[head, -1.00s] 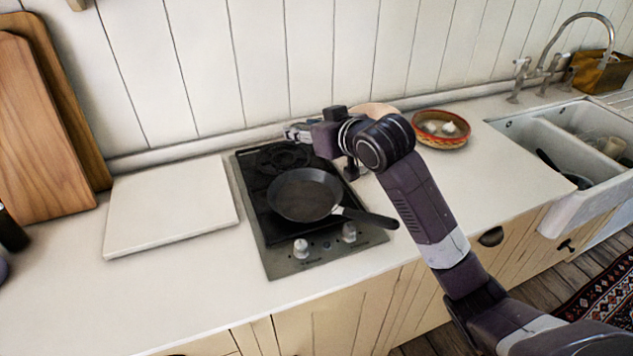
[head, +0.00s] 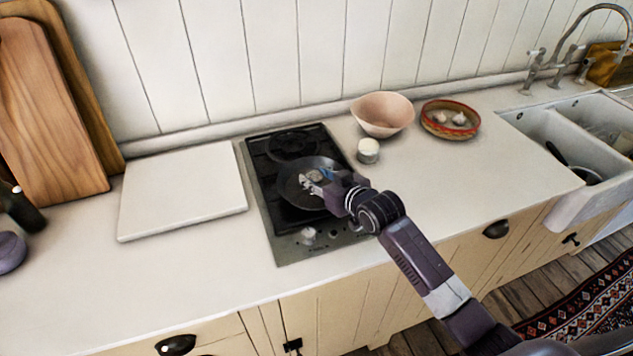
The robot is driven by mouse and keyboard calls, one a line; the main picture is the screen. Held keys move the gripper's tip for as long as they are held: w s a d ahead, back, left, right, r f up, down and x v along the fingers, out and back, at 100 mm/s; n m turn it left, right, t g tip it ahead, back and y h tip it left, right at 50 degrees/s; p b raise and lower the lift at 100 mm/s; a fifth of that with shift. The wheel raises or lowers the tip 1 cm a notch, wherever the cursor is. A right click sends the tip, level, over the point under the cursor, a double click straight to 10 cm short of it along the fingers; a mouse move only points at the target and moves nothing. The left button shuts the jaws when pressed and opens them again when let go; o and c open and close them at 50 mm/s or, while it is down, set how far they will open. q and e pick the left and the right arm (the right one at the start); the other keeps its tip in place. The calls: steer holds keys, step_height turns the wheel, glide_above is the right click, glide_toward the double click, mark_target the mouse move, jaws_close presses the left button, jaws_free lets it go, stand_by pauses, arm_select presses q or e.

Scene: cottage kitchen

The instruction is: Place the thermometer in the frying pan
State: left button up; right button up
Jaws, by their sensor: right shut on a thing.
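The black frying pan (head: 289,181) sits on the stove; my right arm hides its handle. My right gripper (head: 312,181) is over the inside of the pan, its fingers pointing left. It is shut on a small pale, bluish thing, apparently the thermometer (head: 325,174), partly hidden by the fingers. I cannot tell whether this thing touches the pan's bottom. My left gripper is not in view.
The stove (head: 285,250) is set in the white counter. A white board (head: 185,190) lies to its left. A small lidded jar (head: 368,151), a pink bowl (head: 383,113) and a patterned bowl (head: 450,119) with garlic stand to its right.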

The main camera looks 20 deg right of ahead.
step_height(320, 180, down, 2)
steer(key=shift+f, duration=0.1)
steer(key=shift+f, duration=0.1)
steer(key=o, duration=1.2)
steer(key=shift+c, duration=0.2)
steer(key=b+v, duration=0.1)
steer(key=v, duration=1.1)
steer(key=shift+s, duration=0.1)
